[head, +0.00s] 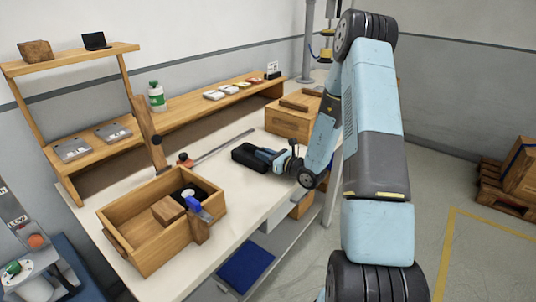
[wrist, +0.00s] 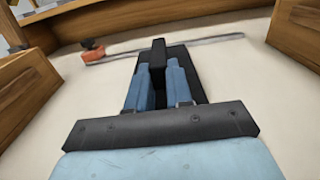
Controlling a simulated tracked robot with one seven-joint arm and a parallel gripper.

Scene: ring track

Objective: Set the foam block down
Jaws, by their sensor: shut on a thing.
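The foam block (head: 248,157) is black and oblong. In the head view it is at the tip of my gripper (head: 270,156), low over the pale bench top. In the wrist view my gripper (wrist: 158,82) has its two blue fingers on either side of the black block (wrist: 158,54), shut on it. A wider dark area lies behind and right of the fingers; I cannot tell how much is block and how much is shadow. I cannot tell whether the block's underside touches the bench.
An open wooden box (head: 122,247) with a wooden block (head: 168,209) and blue-handled tool (head: 200,209) stands front left. A long bar clamp (head: 222,145) lies behind the foam block. A wooden crate (head: 290,123) stands behind right. Bare bench (head: 235,193) lies in front.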

